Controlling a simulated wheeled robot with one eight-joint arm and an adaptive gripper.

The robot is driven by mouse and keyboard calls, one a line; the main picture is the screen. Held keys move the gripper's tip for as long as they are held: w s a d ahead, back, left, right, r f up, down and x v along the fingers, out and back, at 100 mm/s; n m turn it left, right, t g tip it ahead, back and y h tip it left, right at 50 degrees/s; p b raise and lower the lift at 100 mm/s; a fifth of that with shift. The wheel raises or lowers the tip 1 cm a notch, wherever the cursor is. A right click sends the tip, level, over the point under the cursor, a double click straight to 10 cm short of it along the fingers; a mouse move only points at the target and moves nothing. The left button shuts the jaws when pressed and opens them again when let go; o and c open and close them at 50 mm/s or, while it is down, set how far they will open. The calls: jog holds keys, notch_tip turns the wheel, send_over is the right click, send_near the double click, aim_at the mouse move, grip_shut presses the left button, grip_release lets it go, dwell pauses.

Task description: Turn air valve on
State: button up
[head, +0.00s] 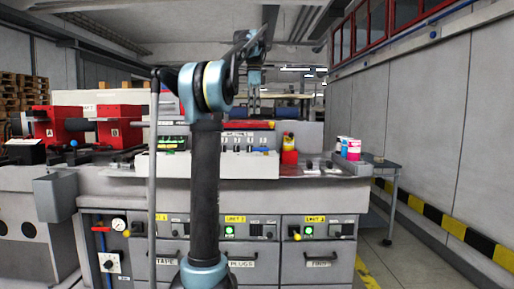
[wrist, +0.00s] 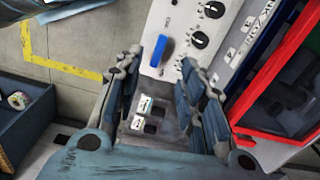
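In the head view, a round gauge (head: 119,224) sits on the left of the machine's front, with a small yellow part below it. A red handle (head: 101,229) is left of it, by a blue pipe. I cannot tell for sure which part is the air valve. In the wrist view, a blue handle (wrist: 161,51) stands on a light panel, seen between my fingertips but apparently beyond them. My gripper (wrist: 161,62) is open and empty. In the head view my gripper (head: 254,76) is raised above the machine, far from the gauge.
The wrist view shows black knobs (wrist: 200,40) beside the blue handle, white switches (wrist: 142,112) and a red frame (wrist: 265,90). In the head view, red blocks (head: 120,127) stand on the machine's left. A side table (head: 380,162) stands right. Floor is clear along the right wall.

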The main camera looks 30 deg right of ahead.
jog(key=shift+m, duration=0.6)
jog(key=d+f, duration=0.1)
jog(key=f, duration=1)
jog(key=d+f, duration=0.1)
jog(key=f, duration=0.4)
jog(key=shift+s+d+f, duration=0.15)
jog(key=shift+s+d, duration=0.05)
jog(key=shift+d, duration=0.1)
grip_shut()
